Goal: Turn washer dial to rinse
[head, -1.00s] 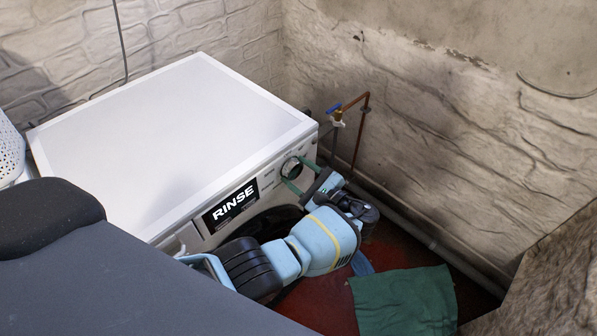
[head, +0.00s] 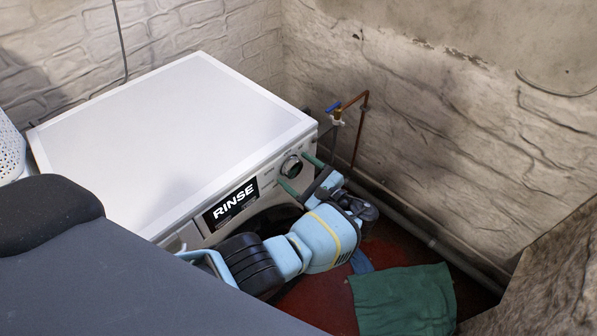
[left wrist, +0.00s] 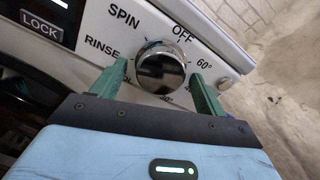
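The white washer (head: 165,140) stands against the brick wall, and its front display (head: 230,205) reads RINSE. The round dial (head: 291,166) is at the right end of its front panel. In the left wrist view the dial (left wrist: 160,68) is chrome with a dark face, ringed by labels including SPIN, OFF, RINSE and 60°. I cannot clearly tell where its pointer is. My left gripper (head: 301,174) is open, its green fingers on either side of the dial with gaps to it; it also shows in the left wrist view (left wrist: 157,90). My right gripper is not in view.
A green cloth (head: 404,300) lies on the red floor (head: 315,300). A white perforated basket (head: 10,150) is at the far left. A rough block (head: 545,275) is at lower right.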

